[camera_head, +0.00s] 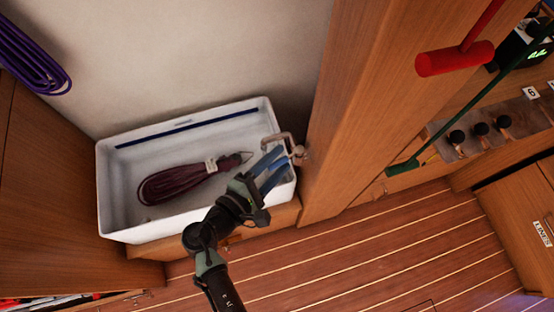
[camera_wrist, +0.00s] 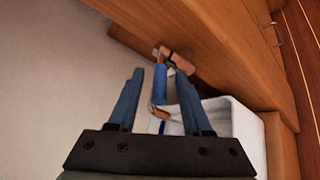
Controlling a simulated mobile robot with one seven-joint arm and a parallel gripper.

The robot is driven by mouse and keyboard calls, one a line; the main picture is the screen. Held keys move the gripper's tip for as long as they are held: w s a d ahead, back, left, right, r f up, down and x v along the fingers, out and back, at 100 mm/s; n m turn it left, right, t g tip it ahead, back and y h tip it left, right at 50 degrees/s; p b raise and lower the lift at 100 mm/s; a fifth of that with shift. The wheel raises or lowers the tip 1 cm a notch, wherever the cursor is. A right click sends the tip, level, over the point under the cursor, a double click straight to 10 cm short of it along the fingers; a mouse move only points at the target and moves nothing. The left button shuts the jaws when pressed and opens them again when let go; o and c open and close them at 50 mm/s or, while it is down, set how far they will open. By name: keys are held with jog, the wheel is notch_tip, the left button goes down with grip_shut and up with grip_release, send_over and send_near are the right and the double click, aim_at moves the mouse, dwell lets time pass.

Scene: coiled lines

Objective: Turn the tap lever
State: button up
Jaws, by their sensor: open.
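The metal tap (camera_head: 290,143) stands at the right end of the white sink, against the wooden post. In the wrist view the tap (camera_wrist: 177,60) is straight ahead, with a short rounded body and a curved, bluish length running down to a brownish end. I cannot tell clearly which part is the lever. My gripper (camera_head: 276,164) is open, its blue fingers over the sink's right end and close to the tap. In the wrist view my gripper (camera_wrist: 160,73) has the bluish tap part showing between its fingers. I see no clear contact.
The white sink (camera_head: 112,190) holds a coiled dark red line (camera_head: 180,183). A purple coil (camera_head: 30,55) hangs at upper left. The wooden post (camera_head: 350,110) rises right of the tap. A red handle (camera_head: 455,59) and green handle (camera_head: 403,167) stick out farther right. The striped floor (camera_head: 340,260) is clear.

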grip_shut()
dwell(1.4)
